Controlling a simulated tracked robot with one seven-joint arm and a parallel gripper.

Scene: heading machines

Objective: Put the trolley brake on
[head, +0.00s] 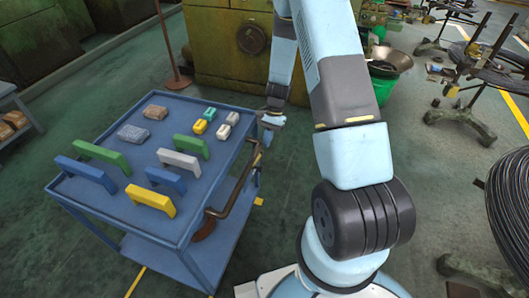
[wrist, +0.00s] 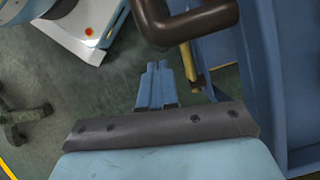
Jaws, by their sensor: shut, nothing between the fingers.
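The blue trolley (head: 103,206) stands at the left of the head view, with its blue side at the right of the wrist view (wrist: 285,70). A brown bent bar handle (head: 244,188) runs along its right side and crosses the top of the wrist view (wrist: 200,20). My gripper (head: 268,137) is shut and empty, just beyond that corner. In the wrist view its fingertips (wrist: 157,66) are left of the yellow bar, apparently apart from it.
Coloured handle-shaped pieces, including a yellow one (head: 150,199), and several small blocks lie on the trolley top. A green machine (head: 225,45) stands behind. Floor right of the trolley is clear up to my base.

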